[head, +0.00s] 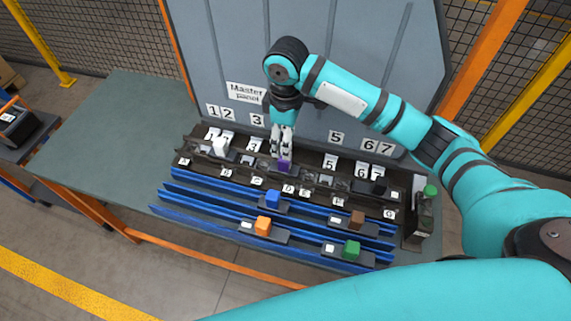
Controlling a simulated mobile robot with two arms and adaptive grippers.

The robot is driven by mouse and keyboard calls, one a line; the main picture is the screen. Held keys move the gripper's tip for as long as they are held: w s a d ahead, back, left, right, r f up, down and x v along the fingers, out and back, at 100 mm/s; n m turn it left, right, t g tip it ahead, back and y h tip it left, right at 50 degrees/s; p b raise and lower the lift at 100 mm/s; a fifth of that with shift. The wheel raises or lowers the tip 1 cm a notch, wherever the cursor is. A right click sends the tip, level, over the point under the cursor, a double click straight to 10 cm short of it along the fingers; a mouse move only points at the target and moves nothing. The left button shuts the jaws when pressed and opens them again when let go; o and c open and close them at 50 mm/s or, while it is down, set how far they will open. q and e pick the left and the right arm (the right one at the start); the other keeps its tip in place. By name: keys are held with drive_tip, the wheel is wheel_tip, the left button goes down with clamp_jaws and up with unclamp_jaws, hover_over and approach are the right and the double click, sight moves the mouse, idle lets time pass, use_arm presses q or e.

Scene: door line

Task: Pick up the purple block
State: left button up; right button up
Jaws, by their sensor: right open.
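The purple block (284,166) sits in the dark upper rack, near the middle of its row. My right gripper (282,152) points down just above the block, with its fingertips at or very close to the block's top. It is open; whether the fingers touch the block's sides is too small to tell. The gripper and wrist hide the number label behind them. My left gripper is not in view.
Blue (273,199), orange (263,226), brown (357,219) and green (352,249) blocks sit on the blue rails in front. A white block (220,147) and a black block (380,187) share the dark rack (243,160). The grey panel (230,50) rises behind. The table's left side (110,130) is clear.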

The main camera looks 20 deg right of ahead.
hover_over(285, 168)
drive_tip(key=f, duration=0.2)
drive_tip(key=w+f, duration=0.1)
drive_tip(key=f, duration=0.1)
drive_tip(key=shift+d+p, duration=0.3)
drive_tip(key=shift+f, duration=0.5)
wheel_tip(285, 168, down, 4)
drive_tip(key=shift+w+r+p, duration=0.15)
drive_tip(key=shift+r+p, duration=0.05)
drive_tip(key=shift+p, duration=0.55)
drive_tip(key=shift+d+f, duration=0.1)
drive_tip(key=shift+f, duration=0.45)
drive_tip(key=c, duration=0.6)
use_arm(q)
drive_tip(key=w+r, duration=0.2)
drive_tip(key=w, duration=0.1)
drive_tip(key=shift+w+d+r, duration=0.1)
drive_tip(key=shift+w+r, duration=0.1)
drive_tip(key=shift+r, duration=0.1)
use_arm(e)
drive_tip(key=shift+w, duration=0.1)
clamp_jaws()
